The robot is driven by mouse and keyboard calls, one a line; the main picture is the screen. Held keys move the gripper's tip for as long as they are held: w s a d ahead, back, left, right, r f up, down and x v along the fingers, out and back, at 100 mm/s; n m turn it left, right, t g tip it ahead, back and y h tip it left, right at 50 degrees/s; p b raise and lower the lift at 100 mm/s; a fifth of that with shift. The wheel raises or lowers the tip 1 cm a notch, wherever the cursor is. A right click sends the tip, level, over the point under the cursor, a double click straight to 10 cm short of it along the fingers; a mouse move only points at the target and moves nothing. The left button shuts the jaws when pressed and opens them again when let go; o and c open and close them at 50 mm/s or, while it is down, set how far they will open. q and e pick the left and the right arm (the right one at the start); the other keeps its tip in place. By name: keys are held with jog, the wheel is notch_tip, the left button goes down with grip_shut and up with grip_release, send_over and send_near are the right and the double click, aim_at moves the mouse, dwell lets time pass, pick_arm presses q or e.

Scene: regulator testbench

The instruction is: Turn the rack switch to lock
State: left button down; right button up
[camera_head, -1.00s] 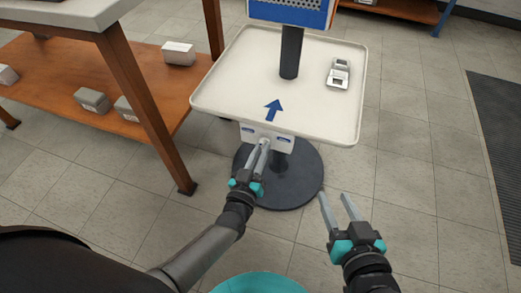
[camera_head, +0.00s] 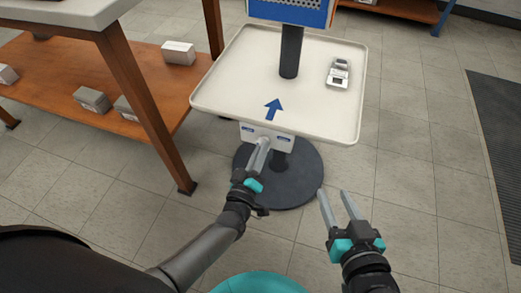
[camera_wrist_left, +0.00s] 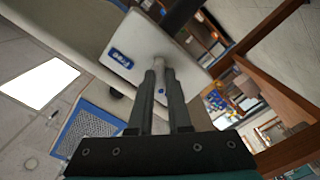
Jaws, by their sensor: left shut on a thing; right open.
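A white switch panel (camera_head: 280,138) with two small blue labels hangs under the front edge of the white tray (camera_head: 215,98). It also shows in the left wrist view (camera_wrist_left: 138,40). My left gripper (camera_head: 264,143) is at the panel's front, its fingers shut on the grey switch handle (camera_wrist_left: 159,64), which shows between the fingertips in the left wrist view. My right gripper (camera_head: 335,194) is open and empty, to the right, above the floor.
A blue arrow marks the tray, and a grey device (camera_head: 338,73) lies on its right. A post (camera_head: 291,52) rises from the tray. A dark round base (camera_head: 295,185) stands below. A wooden shelf with boxes (camera_head: 92,99) is at left.

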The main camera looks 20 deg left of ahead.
dwell(0.3)
pick_arm(q)
jog(key=c, duration=0.9)
grip_release()
pick_arm(e)
jog(key=shift+s+f, duration=0.1)
pick_arm(q)
jog(key=shift+o, duration=0.2)
jog(key=shift+s, duration=0.15)
jog(key=s+p, duration=0.4)
jog(key=s, duration=1.1)
jog(key=shift+a, duration=0.25)
pick_arm(e)
jog(key=s+d+g+h, duration=0.4)
jog(key=s+d+g, duration=0.2)
jog(key=d, duration=0.3)
jog(key=shift+m+g, duration=0.3)
jog(key=shift+g, duration=0.6)
